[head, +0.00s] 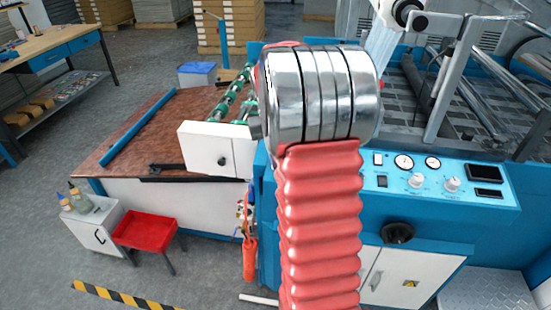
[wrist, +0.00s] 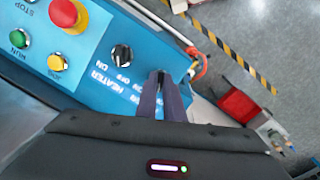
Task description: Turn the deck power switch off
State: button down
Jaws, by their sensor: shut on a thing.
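In the wrist view my gripper (wrist: 161,77) reaches over the blue control panel (wrist: 98,38). Its dark fingers are nearly together, shut on a small dark switch at the panel, which I take as the deck power switch. The fingers cover most of it, so its turned position is hidden. A black rotary knob (wrist: 122,55) stands beside the fingertips, with white HEATER, OFF and ON lettering near it, upside down. In the head view my own arm blocks the gripper and this panel part.
A red emergency stop (wrist: 69,14), green button (wrist: 19,39) and yellow button (wrist: 57,62) share the panel. In the head view, another blue panel (head: 393,199) carries gauges and knobs.

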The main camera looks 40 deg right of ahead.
jog(key=shift+d+f+n, duration=0.15)
jog(key=shift+f+n, duration=0.1)
jog(key=shift+n, duration=0.25)
jog(key=c, duration=1.9)
grip_release()
jog(key=shift+o, duration=0.2)
jog(key=shift+w+a+f, duration=0.1)
jog(key=shift+a, duration=0.15)
jog(key=shift+w+r, duration=0.1)
jog(key=shift+r, duration=0.15)
notch_tip(320, 180, up, 14)
jog(key=a, duration=0.1)
jog(key=shift+w, duration=0.15)
